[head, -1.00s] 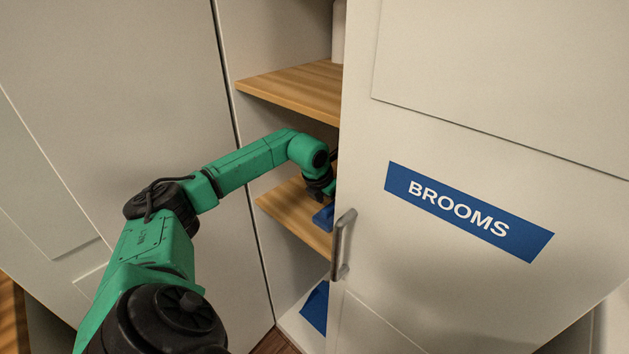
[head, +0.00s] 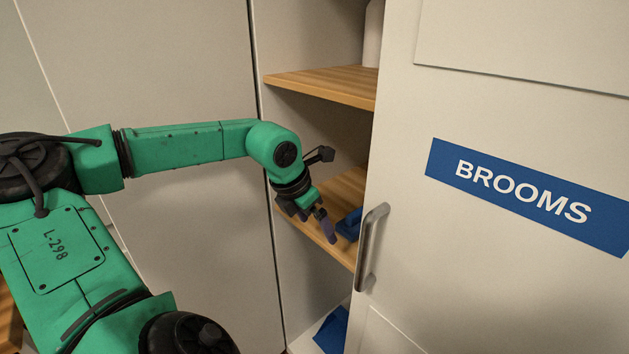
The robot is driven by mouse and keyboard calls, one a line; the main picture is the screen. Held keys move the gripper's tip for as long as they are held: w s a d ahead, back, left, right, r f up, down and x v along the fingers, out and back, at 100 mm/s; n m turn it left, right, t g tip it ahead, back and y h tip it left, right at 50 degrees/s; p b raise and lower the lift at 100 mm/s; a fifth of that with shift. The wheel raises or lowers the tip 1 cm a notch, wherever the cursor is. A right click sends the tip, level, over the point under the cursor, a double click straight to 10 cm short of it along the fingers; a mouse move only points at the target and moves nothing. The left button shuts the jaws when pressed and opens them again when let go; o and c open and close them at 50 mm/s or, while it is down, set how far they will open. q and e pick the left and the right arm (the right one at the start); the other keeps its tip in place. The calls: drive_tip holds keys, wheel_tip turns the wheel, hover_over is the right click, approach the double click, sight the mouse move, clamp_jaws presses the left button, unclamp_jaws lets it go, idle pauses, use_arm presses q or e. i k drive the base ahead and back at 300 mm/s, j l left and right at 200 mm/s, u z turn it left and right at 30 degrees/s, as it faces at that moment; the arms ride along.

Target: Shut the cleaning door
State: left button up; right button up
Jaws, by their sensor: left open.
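The white cupboard door (head: 480,100) with a blue BROOMS sign (head: 528,197) stands ajar on the right. Its metal handle (head: 371,247) is a vertical bar near the door's left edge. No door marked "cleaning" is in view. My left gripper (head: 316,219) is open and empty, pointing down in front of the opening, left of the handle and apart from it. My right gripper is not in view.
Inside the opening are an upper wooden shelf (head: 322,86) and a lower wooden shelf (head: 345,188). A blue object (head: 349,224) lies on the lower shelf close to my gripper. Another blue object (head: 332,331) is at the cupboard bottom. A plain white panel (head: 190,70) stands left.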

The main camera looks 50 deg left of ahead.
sight(202, 234)
drive_tip(key=k, duration=1)
